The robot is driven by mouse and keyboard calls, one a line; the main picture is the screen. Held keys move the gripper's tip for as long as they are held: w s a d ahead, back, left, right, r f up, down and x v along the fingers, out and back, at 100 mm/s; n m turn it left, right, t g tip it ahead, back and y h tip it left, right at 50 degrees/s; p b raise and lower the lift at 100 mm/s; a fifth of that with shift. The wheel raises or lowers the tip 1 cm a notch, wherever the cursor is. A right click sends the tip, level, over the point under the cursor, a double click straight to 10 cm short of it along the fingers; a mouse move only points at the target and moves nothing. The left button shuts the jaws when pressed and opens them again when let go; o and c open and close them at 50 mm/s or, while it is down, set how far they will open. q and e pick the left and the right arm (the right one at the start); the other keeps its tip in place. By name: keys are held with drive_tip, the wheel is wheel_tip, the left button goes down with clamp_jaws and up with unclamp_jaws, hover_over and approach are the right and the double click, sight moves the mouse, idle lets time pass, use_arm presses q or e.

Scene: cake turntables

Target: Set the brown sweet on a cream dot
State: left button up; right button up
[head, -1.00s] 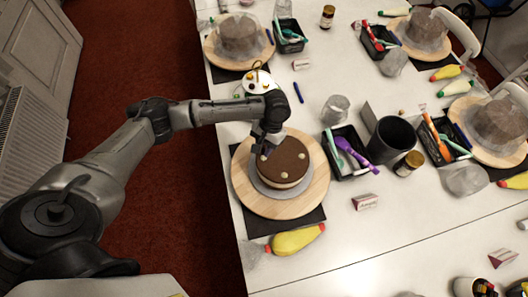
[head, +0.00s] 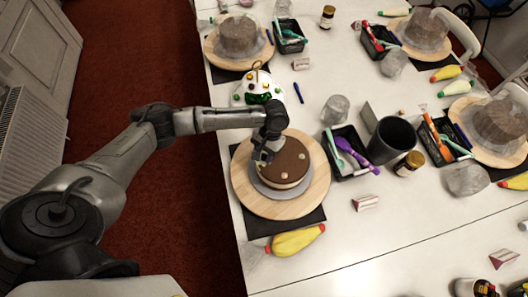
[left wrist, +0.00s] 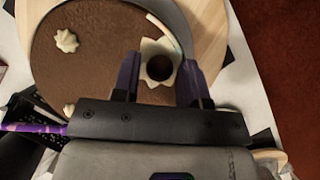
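The brown sweet (left wrist: 159,67) is a small dark ball. In the left wrist view it sits over a pale star-shaped cream dot (left wrist: 148,47) on the brown cake top (left wrist: 95,50). My left gripper (left wrist: 160,72) has its two dark purple fingers apart, one on each side of the sweet, with narrow gaps showing. Another cream dot (left wrist: 66,41) is bare. In the head view, my left gripper (head: 262,152) is low over the left-back part of the cake (head: 290,165) and hides the sweet. The cake stands on a round wooden turntable (head: 307,200). My right gripper is not in view.
A white dish with coloured dots (head: 265,80) lies behind my left wrist. A black tray with tools (head: 345,155), a dark cup (head: 389,140) and a jar (head: 408,164) stand to the right. A yellow piping bag (head: 295,240) lies in front.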

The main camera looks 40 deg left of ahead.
use_arm(q)
drive_tip(key=shift+o, duration=0.9)
drive_tip(key=shift+r, duration=0.15)
drive_tip(key=v, duration=1.2)
drive_tip(key=shift+p, duration=0.35)
drive_tip(key=s+d+f+m, duration=0.1)
drive_tip(key=d+f, duration=0.1)
drive_tip(key=s+d+f+m, duration=0.1)
drive_tip(key=s+d+f, duration=0.1)
drive_tip(key=s+d+f+t, duration=0.1)
drive_tip(key=s+d+f, duration=0.1)
drive_tip(key=d, duration=0.1)
drive_tip(key=shift+s+d+f+m+h, duration=0.1)
drive_tip(key=shift+f+m+h, duration=0.2)
drive_tip(key=shift+m, duration=0.1)
drive_tip(key=s+d+f+m+t+h, duration=0.2)
drive_tip(key=s+d+f+t, duration=0.15)
drive_tip(key=s+d, duration=0.35)
drive_tip(key=s+a+t+y, duration=0.1)
drive_tip(key=s+a, duration=0.2)
drive_tip(key=s, duration=0.4)
drive_tip(key=s+a+r+n+t+y, duration=0.1)
drive_tip(key=s+a+t+y, duration=0.1)
drive_tip(key=s+a, duration=0.2)
drive_tip(key=s, duration=0.3)
drive_tip(key=shift+s+a+r, duration=0.15)
drive_tip(key=shift+s+a, duration=0.2)
